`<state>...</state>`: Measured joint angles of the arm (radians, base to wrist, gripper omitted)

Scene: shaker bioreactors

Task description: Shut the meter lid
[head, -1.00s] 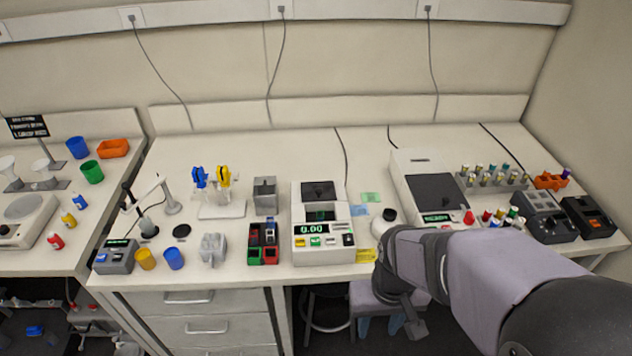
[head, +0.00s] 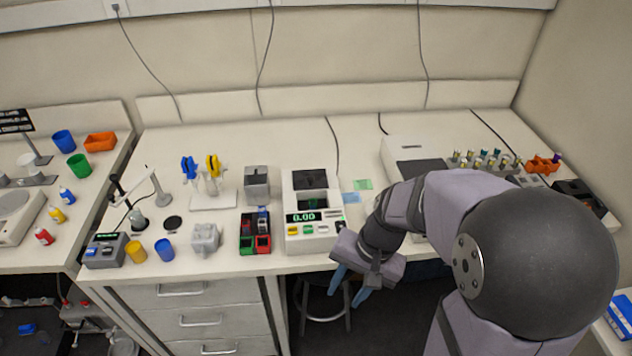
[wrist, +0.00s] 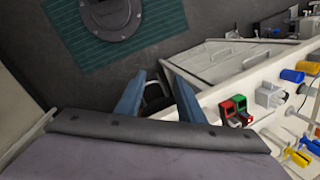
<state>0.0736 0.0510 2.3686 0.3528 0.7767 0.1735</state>
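The meter (head: 293,240) is a white box with a lit display reading 0.00 and coloured buttons, near the front edge of the bench. Its dark lid (head: 308,179) appears to stand open at the back, with a dark opening in front of it. My gripper (head: 350,287) has blue fingers and hangs in front of the bench edge, below and right of the meter, apart from it. In the wrist view my gripper (wrist: 152,78) shows its fingers spread with nothing between them. The meter cannot be made out in the wrist view.
A red, green and black rack (head: 248,236) stands just left of the meter. A larger white instrument (head: 405,148) is to its right, partly behind my arm. A stool (head: 318,318) is under the bench. The bench behind the meter is clear.

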